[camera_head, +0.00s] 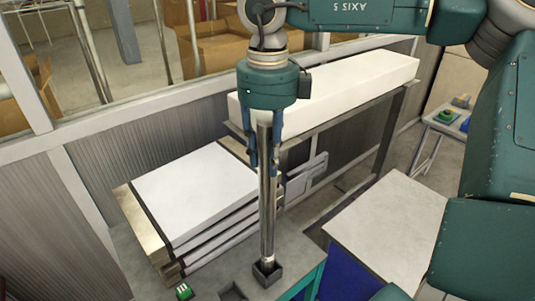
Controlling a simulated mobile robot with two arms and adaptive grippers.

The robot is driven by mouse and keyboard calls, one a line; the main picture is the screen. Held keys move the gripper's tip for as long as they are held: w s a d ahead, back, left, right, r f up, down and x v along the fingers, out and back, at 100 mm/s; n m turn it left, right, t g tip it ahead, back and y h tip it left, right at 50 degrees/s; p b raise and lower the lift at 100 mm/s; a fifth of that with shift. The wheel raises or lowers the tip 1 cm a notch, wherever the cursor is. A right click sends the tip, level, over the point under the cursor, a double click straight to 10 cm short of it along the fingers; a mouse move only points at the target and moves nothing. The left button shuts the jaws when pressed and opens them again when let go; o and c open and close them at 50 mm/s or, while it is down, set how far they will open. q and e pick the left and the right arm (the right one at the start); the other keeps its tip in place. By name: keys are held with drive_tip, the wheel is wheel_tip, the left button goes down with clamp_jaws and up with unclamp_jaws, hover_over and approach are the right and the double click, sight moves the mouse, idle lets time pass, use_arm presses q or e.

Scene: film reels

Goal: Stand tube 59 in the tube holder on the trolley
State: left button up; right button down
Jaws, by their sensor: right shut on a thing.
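A long, shiny metal tube (267,215) stands nearly upright in the middle of the head view. I cannot read a number on it. My right gripper (265,165) comes down from above and is shut on the tube's upper part, with blue fingers on both sides. The tube's lower end meets the dark square holder (267,280) on the grey top of the trolley (215,273). The end looks to be within the holder's opening, but I cannot tell how deep. My left gripper is not in view.
A second dark square opening (232,291) and a small green-and-white item (183,292) are at the front. A pale tabletop (385,225) is at right.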

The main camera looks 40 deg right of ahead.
sight(267, 116)
drive_tip(key=shift+f+b, duration=0.45)
drive_tip(key=shift+f, duration=0.05)
drive_tip(key=c, duration=1.6)
unclamp_jaws()
drive_tip(key=shift+s, duration=0.1)
drive_tip(key=shift+r+p, duration=1.05)
drive_tip(key=shift+r, duration=4.5)
